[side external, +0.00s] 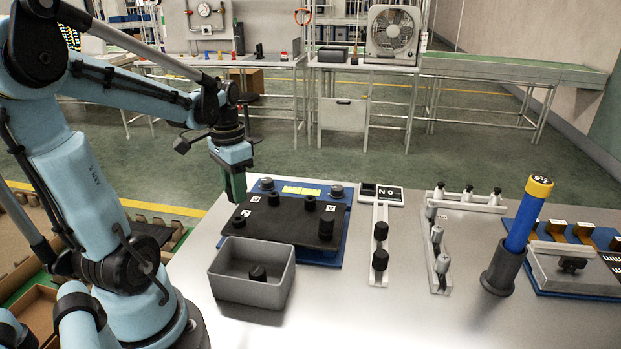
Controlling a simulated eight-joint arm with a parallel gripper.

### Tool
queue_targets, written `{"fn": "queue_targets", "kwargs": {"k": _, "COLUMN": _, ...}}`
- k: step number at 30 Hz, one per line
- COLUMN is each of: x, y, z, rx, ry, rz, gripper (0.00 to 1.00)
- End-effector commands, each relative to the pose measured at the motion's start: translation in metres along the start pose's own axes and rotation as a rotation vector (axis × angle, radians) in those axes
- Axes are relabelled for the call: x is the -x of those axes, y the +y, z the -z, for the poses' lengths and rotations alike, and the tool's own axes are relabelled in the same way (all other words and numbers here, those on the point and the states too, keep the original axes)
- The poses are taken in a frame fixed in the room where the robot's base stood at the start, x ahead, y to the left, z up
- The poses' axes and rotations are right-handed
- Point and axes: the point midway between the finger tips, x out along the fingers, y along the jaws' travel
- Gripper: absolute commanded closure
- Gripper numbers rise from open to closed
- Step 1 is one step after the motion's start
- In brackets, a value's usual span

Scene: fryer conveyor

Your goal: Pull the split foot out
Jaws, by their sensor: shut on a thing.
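A black plate (292,222) lies on a blue base (318,257) on the metal table. Several short black feet stand up from the plate, one near its right end (327,225) and one at its left front corner (238,223). I cannot tell from this view which foot is split. My gripper (236,197) points down at the left edge of the plate, its green fingers shut on what seems to be a foot. The held part is largely hidden by the fingers.
A grey open bin (251,296) with a black piece (257,272) in it stands in front of the plate. A rail (379,275) with black knobs, a metal rack (437,276) and an upright blue tube (524,220) in a dark holder stand to the right.

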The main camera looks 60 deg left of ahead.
Motion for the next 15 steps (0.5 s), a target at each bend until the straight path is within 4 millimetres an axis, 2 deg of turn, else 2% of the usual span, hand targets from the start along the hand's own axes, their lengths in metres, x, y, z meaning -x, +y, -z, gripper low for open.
{"fn": "queue_targets", "kwargs": {"k": 8, "x": 0.001, "y": 0.000, "z": 0.000, "rx": 0.000, "ry": 0.000, "rz": 0.000, "gripper": 1.00}}
{"fn": "queue_targets", "kwargs": {"k": 15, "x": 0.017, "y": 0.000, "z": 0.000, "rx": 0.000, "ry": 0.000, "rz": 0.000, "gripper": 1.00}}
